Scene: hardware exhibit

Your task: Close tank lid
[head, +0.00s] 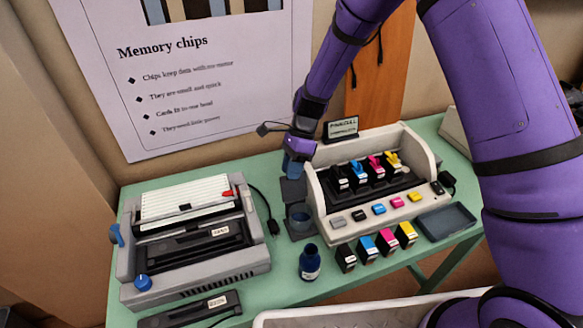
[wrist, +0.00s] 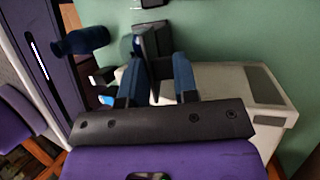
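The small dark grey ink tank (head: 299,222) stands at the left side of the beige printer (head: 428,160), with blue showing inside its opening. Its grey lid (head: 292,190) stands up behind the opening, so the tank is open. My gripper (head: 293,171) is just above and behind the lid. In the wrist view my gripper (wrist: 161,62) has its two blue fingers apart, with the dark lid plate (wrist: 150,45) between them, nearer the left finger. Whether a finger touches the lid is unclear. The dark blue ink bottle (head: 310,263) stands in front of the tank.
A grey binding-type machine (head: 190,240) stands at left, with a cable beside it. Several ink cartridges (head: 366,249) stand in front of the printer. A grey tray (head: 446,221) lies at right. A small sign (head: 341,128) stands behind. Green table shows around the bottle.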

